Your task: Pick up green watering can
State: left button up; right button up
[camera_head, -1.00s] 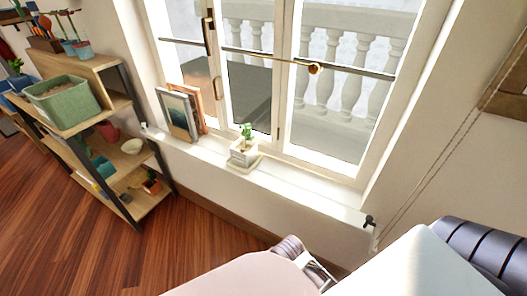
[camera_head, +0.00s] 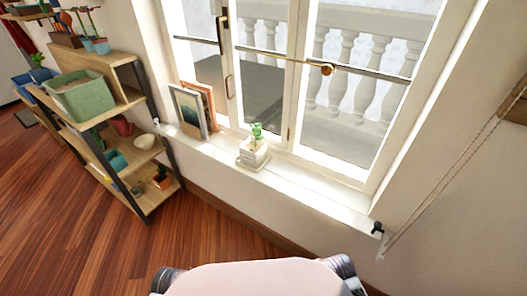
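No green watering can shows clearly. A teal-green object (camera_head: 116,160) sits on the middle level of the shelf at the left; it is too small and partly hidden to tell whether it is a watering can. A dark red, can-like vessel (camera_head: 123,127) stands behind it on the same level. Neither of my grippers is in view; only parts of my own body show at the bottom edge.
A wooden shelf (camera_head: 128,76) holds a green bin (camera_head: 80,95), a white bowl (camera_head: 144,141) and several pots. The wooden floor (camera_head: 70,210) in front is clear.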

aim_at(97, 141)
jog(key=u, duration=1.35)
jog(key=i+j+z, duration=0.65)
jog(key=j, duration=0.25)
jog(key=i+j+z, duration=0.25)
jog(key=j+z, duration=0.2)
jog(key=j, duration=0.25)
jog(key=i+j+z, duration=0.2)
jog(key=j, duration=0.2)
jog(key=j+z, duration=0.25)
jog(key=j, duration=0.15)
jog(key=j+z, duration=0.2)
jog(key=j, duration=0.25)
